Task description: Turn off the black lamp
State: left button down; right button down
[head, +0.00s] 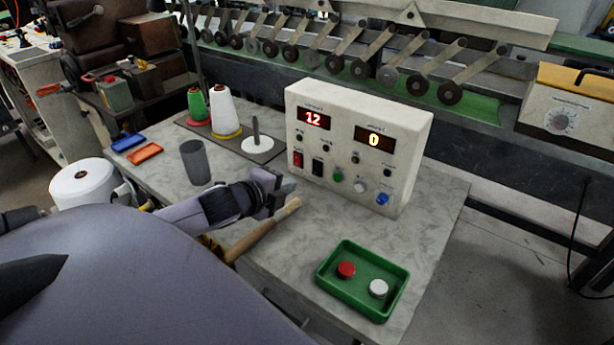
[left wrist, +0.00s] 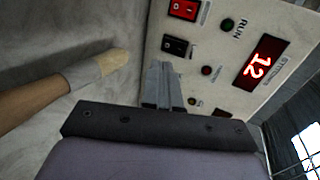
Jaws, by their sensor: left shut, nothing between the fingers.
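A cream control box (head: 345,140) stands on the grey table. On its front left are a red rocker switch (head: 298,158) and, right of it, a black rocker switch (head: 317,168). The left wrist view also shows the black switch (left wrist: 175,46) beside the red one (left wrist: 184,9); its label is too small to read. My left gripper (head: 283,188) is shut and empty, in front of the box near these switches. In the left wrist view its fingertips (left wrist: 160,68) point at the box, close to the black switch; contact cannot be told. My right gripper is not in view.
A wooden-handled tool (head: 262,230) lies under my left gripper. A green tray (head: 330,290) with red and white caps is at the front right. A grey cup (head: 195,162) and thread cones (head: 224,112) stand left. The box also carries red displays and several coloured buttons.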

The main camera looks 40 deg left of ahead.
aim_at(314, 171)
pick_arm(q)
jog(key=shift+w+r+x, duration=0.1)
jog(key=shift+r+x, duration=0.05)
jog(key=shift+x, duration=1.2)
jog(key=shift+w+r+x, duration=0.1)
jog(key=shift+r+x, duration=0.1)
jog(key=shift+x, duration=1.1)
jog(key=shift+r+x, duration=0.15)
jog(key=shift+x, duration=1.2)
jog(key=shift+w+f+t+b, duration=0.2)
jog(key=shift+f+t+b, duration=0.2)
jog(key=shift+b, duration=0.55)
jog(key=shift+r, duration=0.25)
jog(key=shift+a+r+p, duration=0.1)
jog(key=shift+r+p, duration=0.05)
jog(key=shift+p, duration=0.35)
